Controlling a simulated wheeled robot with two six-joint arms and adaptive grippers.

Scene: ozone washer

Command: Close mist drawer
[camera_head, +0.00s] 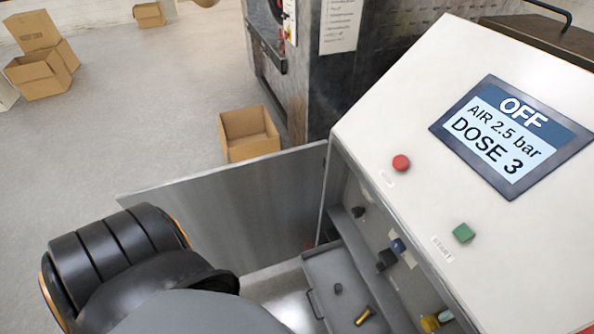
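A grey drawer (330,268) sticks out of the lower front of the white machine, at the bottom centre of the head view. It has a thin dark handle (313,304) on its left side. A brass-coloured piece (364,315) and a small dark piece (338,288) lie in it. The drawer's near part is cut off by the frame's lower edge. My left arm comes in from the lower left, but its gripper is out of view. My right gripper is not in view.
A grey door panel (235,205) stands open left of the drawer. The sloped panel has a screen (515,135) reading OFF, a red button (401,163) and a green button (463,233). A cardboard box (248,133) stands on the floor behind the door.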

